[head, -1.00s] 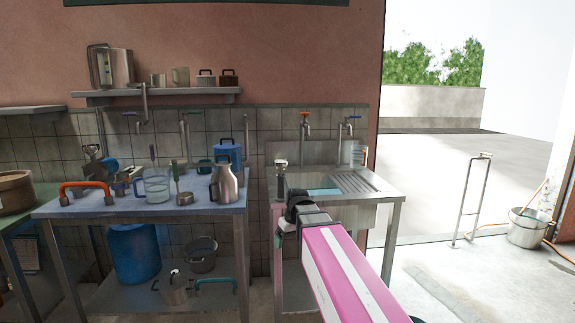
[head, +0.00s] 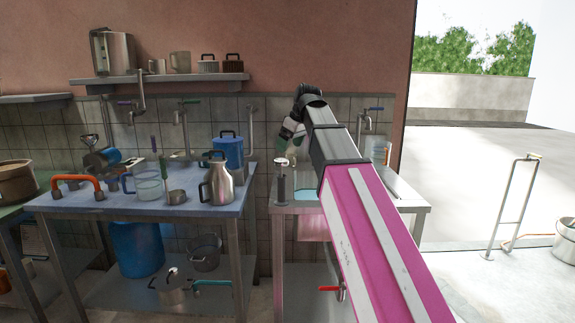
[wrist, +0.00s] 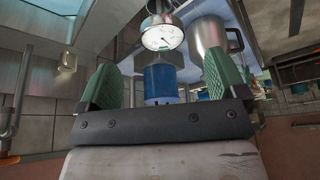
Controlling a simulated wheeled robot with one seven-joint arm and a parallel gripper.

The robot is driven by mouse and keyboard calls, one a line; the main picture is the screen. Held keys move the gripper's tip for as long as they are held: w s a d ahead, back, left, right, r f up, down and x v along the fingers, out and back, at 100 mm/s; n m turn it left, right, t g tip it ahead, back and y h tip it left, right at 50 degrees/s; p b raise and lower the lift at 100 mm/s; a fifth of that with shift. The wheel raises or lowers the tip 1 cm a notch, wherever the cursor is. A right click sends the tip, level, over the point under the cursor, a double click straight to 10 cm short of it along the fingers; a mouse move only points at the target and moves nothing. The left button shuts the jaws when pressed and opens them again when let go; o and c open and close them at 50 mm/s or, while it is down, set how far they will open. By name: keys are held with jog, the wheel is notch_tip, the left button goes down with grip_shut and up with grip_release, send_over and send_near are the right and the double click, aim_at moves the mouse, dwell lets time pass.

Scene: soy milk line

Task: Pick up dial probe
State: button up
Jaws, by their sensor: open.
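The dial probe (wrist: 162,38) shows in the upper middle of the wrist view, a round white dial face with a metal rim and a metal body above it in the picture. In the head view what looks like the same probe (head: 282,182) stands upright at the left edge of the sink unit (head: 408,205). My gripper (wrist: 160,60) is open and empty; its green fingers lie left and right of the dial in the picture, apart from it. In the head view my gripper (head: 288,149) is just above and right of the probe, partly hidden by my arm.
A steel jug (head: 217,185) and a blue canister (head: 229,152) stand on the worktable (head: 130,207) left of the sink. The canister (wrist: 162,84) also shows between my fingers in the wrist view. Taps line the tiled wall behind. A gap separates table and sink.

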aim_at(284, 161)
jog(key=shift+x, duration=5.05)
jog(key=shift+r, duration=0.1)
jog(key=c, duration=1)
